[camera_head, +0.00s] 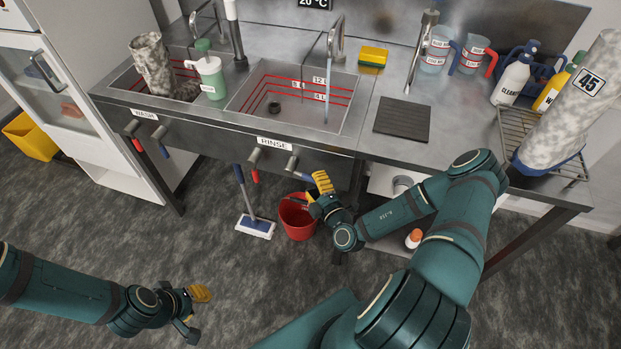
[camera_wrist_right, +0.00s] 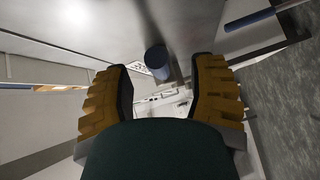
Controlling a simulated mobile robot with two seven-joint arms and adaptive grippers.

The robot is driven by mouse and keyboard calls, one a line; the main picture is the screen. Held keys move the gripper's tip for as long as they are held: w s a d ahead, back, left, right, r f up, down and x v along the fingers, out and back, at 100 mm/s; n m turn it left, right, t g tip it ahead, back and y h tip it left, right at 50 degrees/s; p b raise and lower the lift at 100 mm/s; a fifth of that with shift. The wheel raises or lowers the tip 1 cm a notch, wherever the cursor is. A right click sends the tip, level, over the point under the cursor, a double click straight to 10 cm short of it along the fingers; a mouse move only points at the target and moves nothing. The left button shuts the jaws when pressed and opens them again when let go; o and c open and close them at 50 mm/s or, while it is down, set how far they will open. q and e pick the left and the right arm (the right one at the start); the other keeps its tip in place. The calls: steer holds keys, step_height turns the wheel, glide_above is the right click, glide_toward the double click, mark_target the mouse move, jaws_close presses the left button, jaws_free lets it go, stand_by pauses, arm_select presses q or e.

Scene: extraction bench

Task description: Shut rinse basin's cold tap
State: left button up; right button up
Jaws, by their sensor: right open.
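The rinse basin (camera_head: 257,99) is the sink marked RINSE, with red level lines. A thin pale streak, seemingly water (camera_head: 327,95), runs down from its spout. On the front panel below, the cold tap (camera_head: 291,164) has a blue lever turned out to the right, beside the hot tap (camera_head: 255,173), whose red lever hangs down. My right gripper (camera_head: 322,186) is at the blue lever's end. In the right wrist view the blue lever end (camera_wrist_right: 157,60) shows between the open yellow fingers (camera_wrist_right: 162,98), with no visible grip. My left gripper (camera_head: 196,309) is low at left, away from the bench.
A red bucket (camera_head: 297,222) and a blue-handled brush (camera_head: 255,226) stand on the floor below the taps. The wash basin (camera_head: 125,80) is to the left, with its own taps (camera_head: 160,138). Bottles and a rack (camera_head: 520,128) are at right. The floor at left is mostly clear.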

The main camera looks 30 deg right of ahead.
steer(key=shift+w+d, duration=0.1)
steer(key=shift+w, duration=1.35)
jaws_close()
